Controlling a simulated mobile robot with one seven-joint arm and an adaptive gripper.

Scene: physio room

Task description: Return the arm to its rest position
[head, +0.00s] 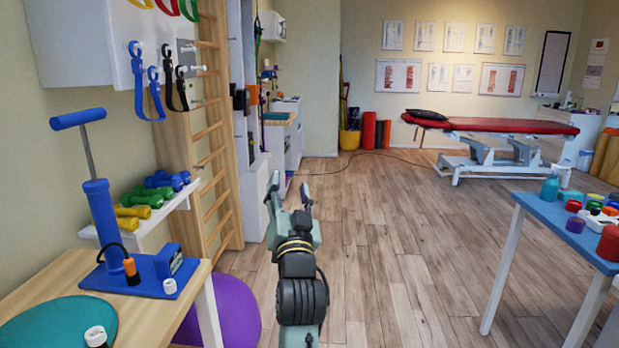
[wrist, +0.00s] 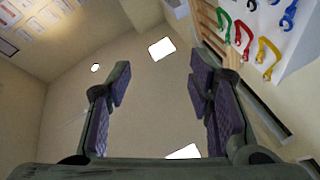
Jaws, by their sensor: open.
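My gripper (head: 290,197) stands upright near the middle of the head view, at the end of my arm, over the wooden floor. Its two fingers point up and are spread apart. In the wrist view my gripper (wrist: 160,90) is open, with purple pads on both fingers and only wall and ceiling showing between them. It holds nothing and appears apart from the furniture around it.
A wooden table (head: 55,285) with a blue pump (head: 105,225) stands at the left, a purple ball (head: 235,310) beside it. A wall ladder (head: 208,150) rises behind. A blue-topped table (head: 560,235) with small items is at the right. The middle floor (head: 400,240) is clear.

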